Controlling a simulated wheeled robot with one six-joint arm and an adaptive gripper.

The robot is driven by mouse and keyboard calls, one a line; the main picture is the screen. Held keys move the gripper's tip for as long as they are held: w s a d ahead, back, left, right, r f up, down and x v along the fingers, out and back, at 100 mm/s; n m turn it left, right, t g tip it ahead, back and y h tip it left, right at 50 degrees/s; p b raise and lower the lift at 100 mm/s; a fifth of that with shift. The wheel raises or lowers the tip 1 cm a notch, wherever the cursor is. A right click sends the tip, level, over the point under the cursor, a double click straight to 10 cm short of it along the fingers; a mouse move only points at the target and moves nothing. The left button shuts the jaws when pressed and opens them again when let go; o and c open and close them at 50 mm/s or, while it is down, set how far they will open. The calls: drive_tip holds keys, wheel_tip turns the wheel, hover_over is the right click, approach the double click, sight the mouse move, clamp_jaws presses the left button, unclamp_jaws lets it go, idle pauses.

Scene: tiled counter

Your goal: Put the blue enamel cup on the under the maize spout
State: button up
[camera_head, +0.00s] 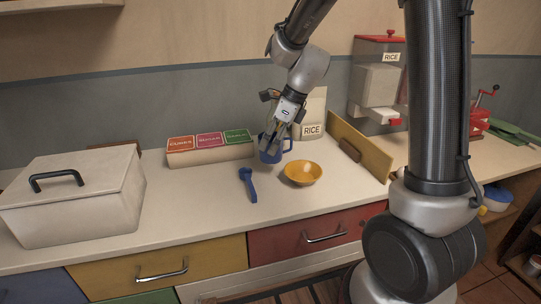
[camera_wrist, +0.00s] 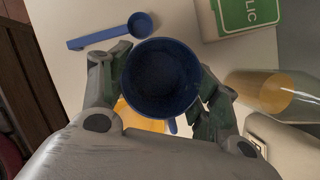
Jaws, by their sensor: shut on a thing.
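The blue enamel cup (camera_head: 267,156) is at the middle of the counter, between the spice boxes and the yellow bowl. My gripper (camera_head: 276,138) points down and is shut on it. In the wrist view the cup (camera_wrist: 162,80) sits between both fingers, its round mouth facing the camera and empty, with its handle partly showing below. I cannot tell whether its base touches the counter. A dispenser (camera_head: 376,84) with a red lid and a RICE label stands at the back right, partly behind my arm. No maize label is readable.
A yellow bowl (camera_head: 303,173) and a blue scoop (camera_head: 249,184) lie near the cup. Labelled spice boxes (camera_head: 209,151) and a white lidded bin (camera_head: 75,197) stand left. A RICE container (camera_head: 313,112) and an upright yellow board (camera_head: 362,150) stand between cup and dispenser.

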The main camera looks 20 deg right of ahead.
sight(264, 158)
drive_tip(key=shift+f, duration=2.35)
drive_tip(key=o, duration=1.1)
drive_tip(key=shift+f, duration=0.1)
